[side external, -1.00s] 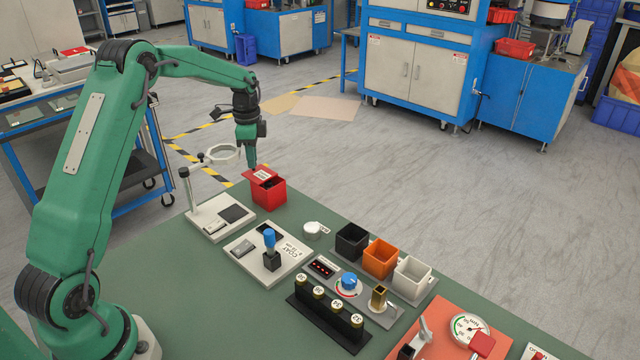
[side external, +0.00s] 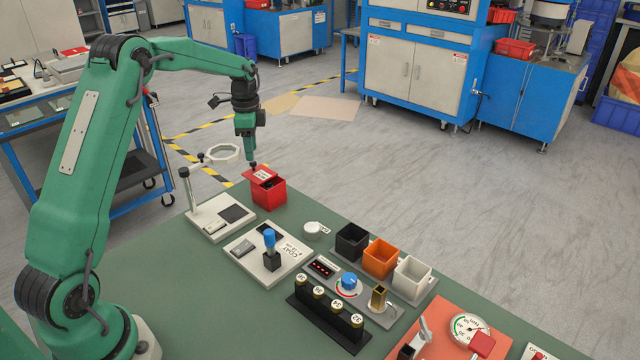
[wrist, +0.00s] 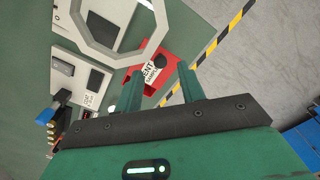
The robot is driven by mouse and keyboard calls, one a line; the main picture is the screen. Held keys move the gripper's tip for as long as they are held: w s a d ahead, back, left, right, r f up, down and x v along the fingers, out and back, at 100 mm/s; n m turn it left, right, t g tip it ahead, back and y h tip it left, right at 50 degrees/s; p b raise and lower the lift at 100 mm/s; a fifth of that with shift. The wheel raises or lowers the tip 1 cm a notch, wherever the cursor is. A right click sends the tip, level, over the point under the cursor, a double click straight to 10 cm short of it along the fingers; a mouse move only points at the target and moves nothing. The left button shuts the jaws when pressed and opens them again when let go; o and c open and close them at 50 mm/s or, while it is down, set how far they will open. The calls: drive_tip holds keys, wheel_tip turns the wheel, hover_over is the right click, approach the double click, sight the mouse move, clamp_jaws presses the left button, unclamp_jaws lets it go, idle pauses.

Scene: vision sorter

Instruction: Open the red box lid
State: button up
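The red box (side external: 270,194) stands at the back edge of the green table in the side view. Its red lid (side external: 262,174), with a white label, lies across the top, off-square, and a dark gap shows beside it. My gripper (side external: 252,160) points down just above the lid's far edge. In the wrist view my gripper (wrist: 160,84) has its two green fingers apart. The lid's label and a dark round knob (wrist: 160,61) show between them, with clear space around the knob. The fingers' exact height over the lid is hard to tell.
A magnifier ring (side external: 224,153) on a stand is close to the left of my gripper. A plate with a blue-handled stick (side external: 269,238), a white round item (side external: 313,229) and black, orange and white bins (side external: 381,258) stand nearer. Open floor lies beyond the table.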

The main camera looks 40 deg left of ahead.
sight(259, 170)
drive_tip(key=shift+r, duration=2.45)
drive_tip(key=n, duration=0.6)
drive_tip(key=shift+f, duration=0.15)
drive_tip(key=shift+f, duration=3.8)
clamp_jaws()
